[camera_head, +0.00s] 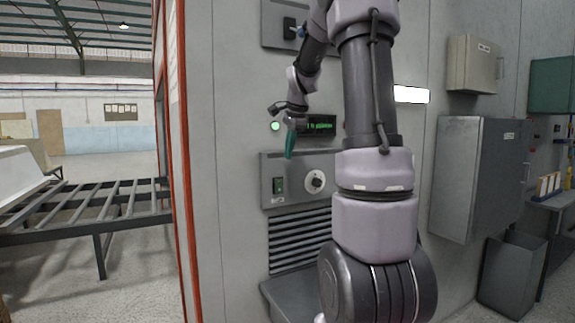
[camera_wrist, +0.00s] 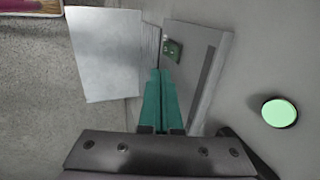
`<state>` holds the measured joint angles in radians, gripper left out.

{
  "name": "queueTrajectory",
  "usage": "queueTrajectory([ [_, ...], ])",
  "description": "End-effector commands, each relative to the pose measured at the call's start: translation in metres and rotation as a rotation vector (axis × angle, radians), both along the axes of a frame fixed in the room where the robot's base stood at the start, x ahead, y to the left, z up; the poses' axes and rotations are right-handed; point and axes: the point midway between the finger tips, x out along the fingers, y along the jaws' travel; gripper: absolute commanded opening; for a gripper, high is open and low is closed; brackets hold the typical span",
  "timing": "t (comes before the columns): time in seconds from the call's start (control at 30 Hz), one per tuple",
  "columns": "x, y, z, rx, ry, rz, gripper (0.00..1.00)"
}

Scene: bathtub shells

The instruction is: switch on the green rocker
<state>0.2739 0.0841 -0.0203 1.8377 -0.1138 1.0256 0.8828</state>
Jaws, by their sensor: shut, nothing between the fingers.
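The green rocker (camera_head: 279,185) sits at the left of a grey wall panel (camera_head: 298,204), beside a round dial (camera_head: 315,181). Which way it is tipped is too small to tell. In the wrist view the green rocker (camera_wrist: 173,50) lies just beyond the fingertips, on the pale panel (camera_wrist: 211,60). My gripper (camera_head: 289,154) has teal fingers that point down, above the panel and a little up and right of the rocker. In the wrist view my gripper (camera_wrist: 160,73) has its fingers together, with nothing between them and apart from the rocker.
A round green lamp (camera_head: 275,127) and a green-lit display (camera_head: 320,125) are on the wall above the panel. A louvred grille (camera_head: 298,240) and a grey ledge (camera_head: 285,297) are below. Another switch panel (camera_head: 276,28) is higher up. A grey cabinet (camera_head: 470,175) stands right.

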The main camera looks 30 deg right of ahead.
Motion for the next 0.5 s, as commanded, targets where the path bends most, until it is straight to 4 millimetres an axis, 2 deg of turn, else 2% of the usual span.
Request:
queueTrajectory([
  [0.03, -0.001, 0.000, 0.009, -0.002, -0.004, 0.001, 0.00],
  [0.2, -0.003, 0.000, 0.023, -0.002, -0.001, 0.002, 0.00],
  [0.5, -0.004, 0.000, 0.026, 0.000, 0.000, 0.001, 0.00],
])
